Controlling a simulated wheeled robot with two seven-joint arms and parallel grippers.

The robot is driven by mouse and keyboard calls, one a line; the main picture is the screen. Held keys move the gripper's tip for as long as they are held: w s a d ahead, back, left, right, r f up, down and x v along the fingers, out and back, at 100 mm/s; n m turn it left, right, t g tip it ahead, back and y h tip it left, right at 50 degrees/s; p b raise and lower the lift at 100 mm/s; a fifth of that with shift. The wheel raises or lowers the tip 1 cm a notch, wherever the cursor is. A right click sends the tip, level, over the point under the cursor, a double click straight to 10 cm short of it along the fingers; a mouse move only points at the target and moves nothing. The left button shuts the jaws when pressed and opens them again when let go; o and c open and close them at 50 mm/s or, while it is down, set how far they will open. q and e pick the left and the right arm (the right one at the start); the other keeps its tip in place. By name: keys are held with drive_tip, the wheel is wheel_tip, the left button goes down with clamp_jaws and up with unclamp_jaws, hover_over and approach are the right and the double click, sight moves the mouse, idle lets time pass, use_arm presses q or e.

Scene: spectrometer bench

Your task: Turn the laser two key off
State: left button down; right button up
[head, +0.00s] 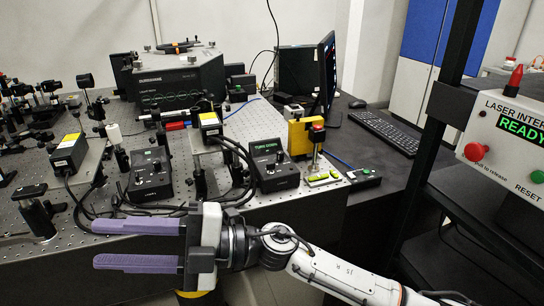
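Two black controller boxes stand on the perforated bench, one left of centre (150,176) and one at the centre (273,166) with a lit green display. Their labels and any keys on them are too small to read, so I cannot tell which is laser two. My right gripper (100,245) has two purple fingers pointing left, spread apart with nothing between them. It is in front of the bench's near edge, below both boxes in the picture and apart from them. My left gripper is not in view.
Yellow-labelled laser heads (70,151) and cables surround the boxes. A yellow block (300,138) and a small black switch box (364,177) are right of the centre box. A laser interlock panel (510,140) reading READY, with a red button, is at the far right.

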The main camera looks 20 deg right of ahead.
drive_tip(key=f+n+g+h, duration=0.1)
drive_tip(key=n+g+h, duration=0.3)
drive_tip(key=n+h, duration=0.15)
drive_tip(key=t+h, duration=0.6)
drive_tip(key=h, duration=0.9)
approach(271, 164)
drive_tip(key=shift+y, duration=0.25)
drive_tip(key=x, duration=0.2)
drive_tip(key=p+x, duration=0.1)
drive_tip(key=x, duration=0.2)
drive_tip(key=p+x, duration=0.1)
drive_tip(key=x, duration=0.2)
drive_tip(key=shift+d, duration=0.3)
clamp_jaws()
